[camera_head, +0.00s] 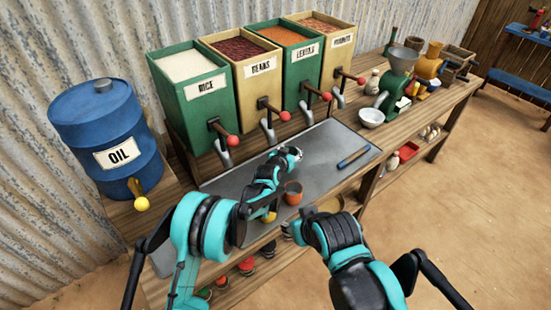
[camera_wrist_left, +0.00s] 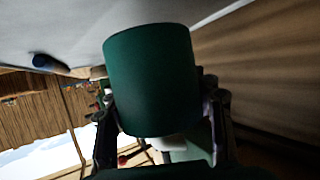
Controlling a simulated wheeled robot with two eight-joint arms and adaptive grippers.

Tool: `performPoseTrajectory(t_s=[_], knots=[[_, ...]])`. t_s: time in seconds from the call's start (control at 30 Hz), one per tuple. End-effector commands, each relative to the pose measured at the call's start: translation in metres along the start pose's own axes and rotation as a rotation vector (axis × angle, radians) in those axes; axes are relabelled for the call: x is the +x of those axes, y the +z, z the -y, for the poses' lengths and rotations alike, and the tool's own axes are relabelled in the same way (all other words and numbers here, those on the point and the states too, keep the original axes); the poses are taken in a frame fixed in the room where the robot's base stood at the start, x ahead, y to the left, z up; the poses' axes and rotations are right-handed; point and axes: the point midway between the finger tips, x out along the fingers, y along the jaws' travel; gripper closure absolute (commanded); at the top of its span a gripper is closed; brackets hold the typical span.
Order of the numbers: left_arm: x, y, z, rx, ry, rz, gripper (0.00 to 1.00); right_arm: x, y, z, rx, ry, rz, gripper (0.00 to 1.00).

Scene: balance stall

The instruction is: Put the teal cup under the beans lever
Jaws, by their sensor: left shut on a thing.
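The teal cup (camera_wrist_left: 152,82) fills the middle of the left wrist view, dark green-teal, between the two fingers of my left gripper (camera_wrist_left: 160,125), which is shut on it. In the head view my left gripper (camera_head: 290,156) is over the metal tray, in front of the bins; the cup is not clearly visible there. The beans bin (camera_head: 238,84) is cream with a BEANS label and dark red beans. Its beans lever (camera_head: 284,116) has a red knob, with a grey spout (camera_head: 268,132) below. My right gripper (camera_head: 292,230) is near the counter's front edge; its fingers are unclear.
A terracotta cup (camera_head: 293,194) and a yellow one (camera_head: 268,217) stand near the front edge. The rice bin (camera_head: 190,95) and lentils bin (camera_head: 290,70) flank the beans bin. A blue stick (camera_head: 353,158) lies on the metal tray (camera_head: 322,150). The blue oil drum (camera_head: 110,130) is at left.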

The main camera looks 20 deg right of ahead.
Motion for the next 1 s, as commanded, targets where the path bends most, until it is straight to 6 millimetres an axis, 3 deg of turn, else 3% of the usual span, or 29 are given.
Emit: performPoseTrajectory(t_s=[0.1,0.3,0.43,0.67,1.0], knots=[[-0.019,0.006,0.027,-0.002,-0.003,0.001,0.88,-0.005,-0.004,0.000,0.000,0.000,0.000,0.60],[-0.035,0.014,0.049,-0.001,-0.001,0.000,0.88,-0.009,-0.006,0.000,0.000,0.000,0.000,0.60],[-0.035,0.020,0.052,0.001,0.001,0.000,0.88,-0.007,-0.005,0.000,0.000,0.000,0.000,0.60],[-0.022,0.048,0.051,0.000,0.001,0.000,0.88,0.004,0.003,0.000,0.000,0.000,0.000,0.60],[-0.021,0.051,0.051,0.000,0.001,0.000,0.88,0.005,0.004,0.000,0.000,0.000,0.000,0.60]])
